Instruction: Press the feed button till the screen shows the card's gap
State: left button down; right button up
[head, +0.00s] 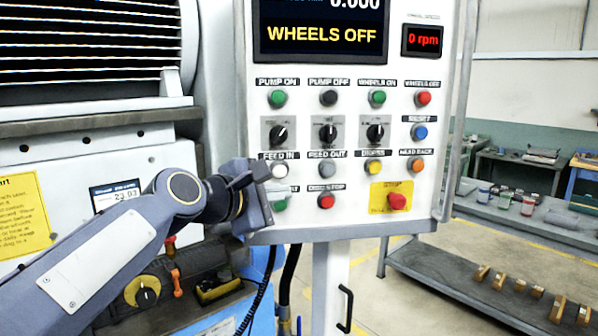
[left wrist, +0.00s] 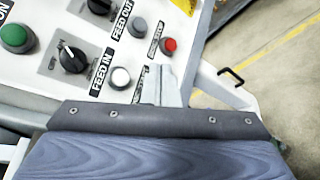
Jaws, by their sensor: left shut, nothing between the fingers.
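The control panel's screen (head: 320,28) reads "WHEELS OFF" in yellow, with "0.000" cut off by the top edge. A small card (head: 117,194) on the machine at left shows a figure like 23.03, too small to read surely. The white FEED IN button (head: 279,170) is on the panel; it also shows in the left wrist view (left wrist: 120,78). The grey FEED OUT button (head: 327,170) is to its right. My left gripper (head: 280,189) is shut and empty, its tips just below the FEED IN button. In the left wrist view the fingers (left wrist: 170,86) appear beside the button; contact cannot be told.
Nearby are the red DISC STOP button (head: 326,201), a partly covered green button (head: 280,204), rotary knobs (head: 327,132) and the red stop button (head: 397,202) on yellow. A bench (head: 480,292) with wooden blocks stands at right. Floor between panel and bench is clear.

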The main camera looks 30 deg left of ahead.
aim_at(274, 175)
pick_arm(q)
jog(key=shift+w+a+r, duration=0.1)
jog(key=shift+w, duration=0.05)
jog(key=shift+w+a+p, duration=0.1)
jog(key=shift+w+a, duration=0.7)
jog(key=shift+w, duration=0.4)
jog(key=shift+w+a+p, duration=0.1)
jog(key=shift+w+a, duration=0.75)
jog(key=shift+w, duration=0.35)
jog(key=shift+w+a+p, duration=0.1)
jog(key=shift+w+a, duration=0.7)
jog(key=shift+w, duration=0.4)
jog(key=shift+w+a, duration=0.1)
jog(key=shift+w, duration=0.05)
jog(key=shift+a+r, duration=0.1)
jog(key=shift+a+p, duration=0.1)
jog(key=shift+p, duration=0.2)
